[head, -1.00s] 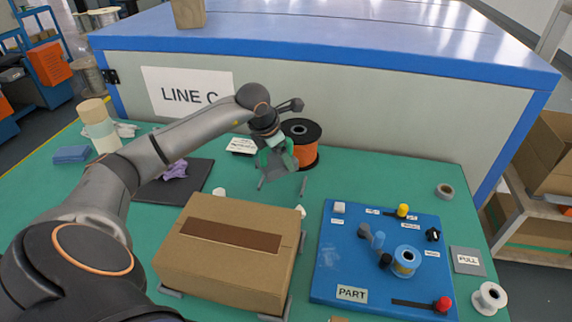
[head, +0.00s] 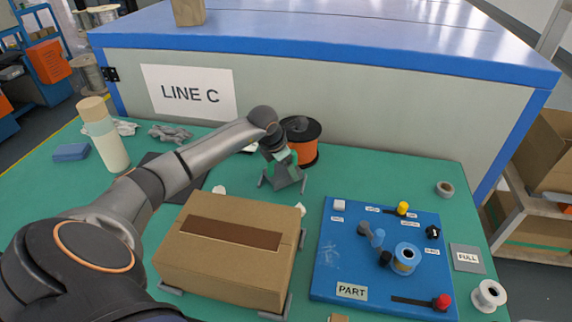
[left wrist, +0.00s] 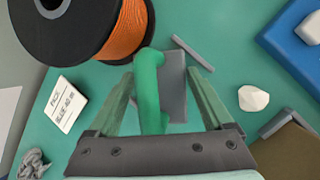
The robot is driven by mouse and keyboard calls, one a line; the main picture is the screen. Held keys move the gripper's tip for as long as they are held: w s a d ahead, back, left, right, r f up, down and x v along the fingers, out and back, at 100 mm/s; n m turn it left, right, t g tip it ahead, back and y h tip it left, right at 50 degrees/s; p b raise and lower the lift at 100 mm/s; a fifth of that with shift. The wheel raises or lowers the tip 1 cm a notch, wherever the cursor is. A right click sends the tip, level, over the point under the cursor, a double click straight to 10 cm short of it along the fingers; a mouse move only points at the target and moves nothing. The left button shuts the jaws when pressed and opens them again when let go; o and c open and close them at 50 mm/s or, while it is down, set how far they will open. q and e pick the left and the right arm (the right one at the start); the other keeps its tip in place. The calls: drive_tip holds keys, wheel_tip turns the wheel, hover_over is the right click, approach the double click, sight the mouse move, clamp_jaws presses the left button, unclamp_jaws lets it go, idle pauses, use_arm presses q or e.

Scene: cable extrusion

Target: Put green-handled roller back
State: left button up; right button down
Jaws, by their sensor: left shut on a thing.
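The green-handled roller's green handle (left wrist: 148,92) runs between the two fingers of my left gripper (left wrist: 163,82) in the left wrist view, and the gripper is shut on it. In the head view my left gripper (head: 279,158) is low over the bench, in front of the orange spool. A grey stand (head: 284,179) is directly below it. The stand's grey plate (left wrist: 176,80) shows behind the handle in the left wrist view. I cannot tell whether the roller rests on the stand. My right gripper is not in view.
An orange cable spool (head: 305,146) stands just behind the gripper. A cardboard box (head: 270,268) is in front of the stand, and a blue PART board (head: 335,270) is to the right. A white card (left wrist: 66,104) and a white lump (left wrist: 253,99) lie near the gripper.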

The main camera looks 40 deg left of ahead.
use_arm(q)
drive_tip(key=shift+f, duration=0.3)
drive_tip(key=shift+f+b, duration=0.2)
drive_tip(key=shift+b, duration=0.2)
drive_tip(key=o, duration=1.1)
drive_tip(key=shift+o, duration=0.2)
drive_tip(key=shift+r+p, duration=0.25)
drive_tip(key=shift+p, duration=0.05)
drive_tip(key=v, duration=1.2)
drive_tip(key=shift+r, duration=0.35)
